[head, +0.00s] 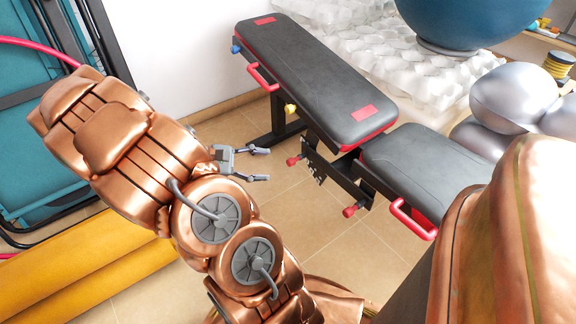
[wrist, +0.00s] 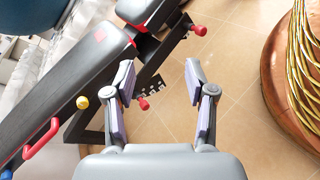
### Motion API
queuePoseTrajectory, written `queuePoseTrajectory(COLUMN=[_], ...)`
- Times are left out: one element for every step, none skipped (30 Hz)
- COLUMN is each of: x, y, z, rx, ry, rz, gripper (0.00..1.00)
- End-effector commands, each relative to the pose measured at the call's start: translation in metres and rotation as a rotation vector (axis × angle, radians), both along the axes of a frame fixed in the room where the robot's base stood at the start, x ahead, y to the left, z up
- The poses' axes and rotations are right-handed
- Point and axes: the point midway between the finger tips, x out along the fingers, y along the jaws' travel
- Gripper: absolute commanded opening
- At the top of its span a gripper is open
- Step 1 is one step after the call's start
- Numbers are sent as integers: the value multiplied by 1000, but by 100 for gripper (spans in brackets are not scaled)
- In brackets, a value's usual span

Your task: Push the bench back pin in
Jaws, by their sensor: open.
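The weight bench has a long black back pad (head: 305,75) and a shorter seat pad (head: 415,160), with red trim. A red knob (head: 293,160) sticks out by the holed bracket under the back pad; it also shows in the wrist view (wrist: 143,104), partly beside the left finger. Another red knob (head: 349,211) is lower under the seat, and a yellow knob (head: 290,108) is by the back support. I cannot tell which knob is the back pin. My gripper (head: 265,165) is open and empty, left of the bracket and apart from the knobs.
Red handles (head: 262,76) jut from the bench's sides. A yellow rolled mat (head: 85,265) and teal folded frames (head: 40,120) stand at left. Silver balls (head: 513,95) and a blue ball (head: 470,20) are beyond the bench. Tiled floor (head: 300,225) beside the bench is clear.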

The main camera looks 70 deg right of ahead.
Motion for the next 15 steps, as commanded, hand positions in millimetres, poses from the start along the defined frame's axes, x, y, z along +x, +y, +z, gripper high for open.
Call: queuePoseTrajectory(x=[2, 4, 6, 7, 9, 11, 13, 14, 17, 20, 22, 24, 26, 28, 30], y=[-12, -19, -29, -35, -42, -51, -58, -64, -72, -79, -85, -92, -98, -103, -110], z=[-8, -11, -15, -19, -23, -28, -33, -38, -44, -49, -55, -63, -69, -75, -85], rx=[-10, -18, -27, -33, -39, -45, -48, -51, -56, -59, -60, -61, -61, -61, -59], ry=[38, 57, 84, 107, 128, 153, 174, 193, 216, 234, 253, 276, 292, 309, 333], rz=[12, 22, 36, 47, 58, 73, 85, 97, 116, 129, 142, 162, 174, 189, 209], gripper=[55, 55, 55, 55, 55, 55, 55, 55, 55, 55, 55, 55, 55, 55, 55])
